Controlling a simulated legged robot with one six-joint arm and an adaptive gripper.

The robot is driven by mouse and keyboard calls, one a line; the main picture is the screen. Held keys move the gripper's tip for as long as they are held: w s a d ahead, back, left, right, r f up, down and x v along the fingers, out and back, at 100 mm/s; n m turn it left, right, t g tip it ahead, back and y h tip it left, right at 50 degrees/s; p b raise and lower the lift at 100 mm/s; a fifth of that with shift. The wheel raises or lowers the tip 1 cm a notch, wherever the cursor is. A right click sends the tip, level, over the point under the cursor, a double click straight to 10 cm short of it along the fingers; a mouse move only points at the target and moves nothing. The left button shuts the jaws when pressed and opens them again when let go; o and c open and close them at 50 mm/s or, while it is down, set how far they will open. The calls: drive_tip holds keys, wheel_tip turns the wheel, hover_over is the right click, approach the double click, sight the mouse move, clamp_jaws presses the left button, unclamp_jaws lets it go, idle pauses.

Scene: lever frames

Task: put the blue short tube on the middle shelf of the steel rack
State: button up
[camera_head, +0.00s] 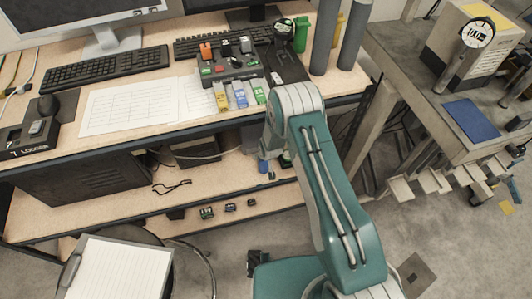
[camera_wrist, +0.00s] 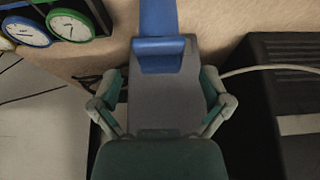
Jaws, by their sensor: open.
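In the wrist view, my gripper (camera_wrist: 162,82) is open, with its two fingers apart. A blue object (camera_wrist: 160,52) shows just beyond and between the fingertips, on or against a wooden surface. It may be the blue short tube, but I cannot be certain. I cannot tell whether the fingers touch it. In the head view a small blue piece (camera_head: 263,166) shows under the desk edge, beside the end of my arm. My gripper is mostly hidden there by the arm. I cannot clearly identify the steel rack or its middle shelf in either view.
The desk (camera_head: 130,83) overhangs a lower wooden shelf (camera_head: 120,210) holding a black case (camera_head: 75,180) and small parts. Blue and green dial gauges (camera_wrist: 70,25) lie left of my gripper. Grey tubes (camera_head: 325,35) stand on the desk. A metal bench (camera_head: 400,75) stands right.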

drive_tip(key=v, duration=0.7)
drive_tip(key=shift+s, duration=0.15)
idle(0.3)
